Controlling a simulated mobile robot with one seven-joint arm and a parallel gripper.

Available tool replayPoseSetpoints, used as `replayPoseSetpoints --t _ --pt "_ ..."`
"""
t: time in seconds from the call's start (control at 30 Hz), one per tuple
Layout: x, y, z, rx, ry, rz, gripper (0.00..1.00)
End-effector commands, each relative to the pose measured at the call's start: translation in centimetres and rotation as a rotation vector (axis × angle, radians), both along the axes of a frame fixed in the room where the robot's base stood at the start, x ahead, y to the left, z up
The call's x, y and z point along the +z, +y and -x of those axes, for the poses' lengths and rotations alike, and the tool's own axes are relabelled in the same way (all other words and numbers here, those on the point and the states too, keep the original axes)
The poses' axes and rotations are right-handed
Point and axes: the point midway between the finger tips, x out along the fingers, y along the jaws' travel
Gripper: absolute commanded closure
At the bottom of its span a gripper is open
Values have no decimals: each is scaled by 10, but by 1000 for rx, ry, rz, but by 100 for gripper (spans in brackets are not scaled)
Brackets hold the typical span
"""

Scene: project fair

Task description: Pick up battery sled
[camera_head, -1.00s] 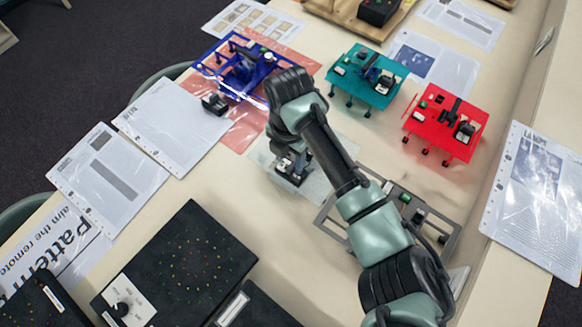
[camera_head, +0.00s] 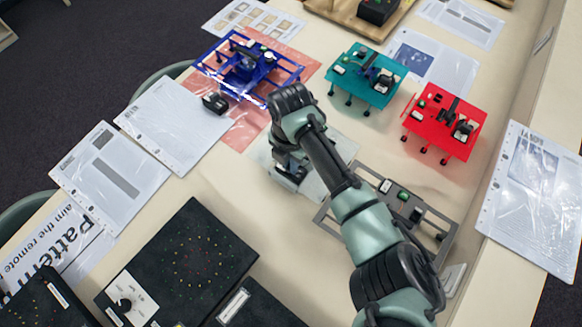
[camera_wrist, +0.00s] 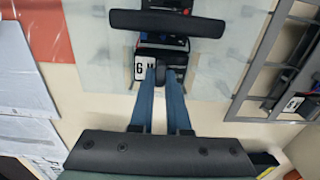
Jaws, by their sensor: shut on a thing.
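The battery sled (camera_wrist: 160,63) appears to be the small black block with a white lettered label in the wrist view. It sits at the tips of my gripper (camera_wrist: 160,78), over a clear sheet. My gripper is shut on its small dark upright part. In the head view my gripper (camera_head: 289,176) points down at the clear sheet (camera_head: 318,184), and the hand mostly hides the sled. I cannot tell whether the sled touches the sheet.
A grey frame (camera_head: 436,258) lies just right of the gripper. Blue (camera_head: 284,77), teal (camera_head: 393,88) and red (camera_head: 465,146) decks with parts stand beyond. A small black block (camera_head: 214,104) lies by the blue deck. Black boxes (camera_head: 193,240) stand at the near left.

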Motion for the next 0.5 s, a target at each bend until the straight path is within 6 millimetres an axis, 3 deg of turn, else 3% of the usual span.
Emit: replayPoseSetpoints --t 0.27,0.5 --pt "3 0 -1 0 -3 0 100" --pt "38 0 -2 1 -7 -1 100"
